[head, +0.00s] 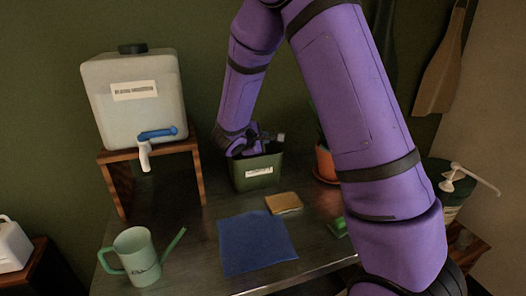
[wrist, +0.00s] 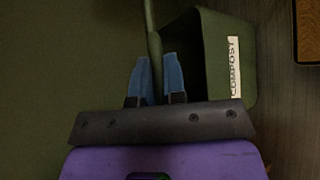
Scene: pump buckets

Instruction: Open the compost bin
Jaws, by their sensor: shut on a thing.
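The dark green compost bin (head: 258,181) stands on the metal table against the back wall, with a white label on its front. In the wrist view the bin (wrist: 245,75) shows its COMPOST label and a dark, open inside. Its green lid (wrist: 151,30) is seen nearly edge-on, raised from the opening. My gripper (wrist: 155,62) is shut on the lid, with one blue finger on each side of it. In the head view my gripper (head: 260,142) is at the top of the bin, and its fingertips are hard to make out.
A white dispenser (head: 128,108) with a blue tap stands on a wooden stand at left. A green watering can (head: 136,256), a blue cloth (head: 257,242), a tan sponge (head: 283,203) and an orange pot (head: 325,163) are on the table. A pump bucket (head: 447,176) is at right.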

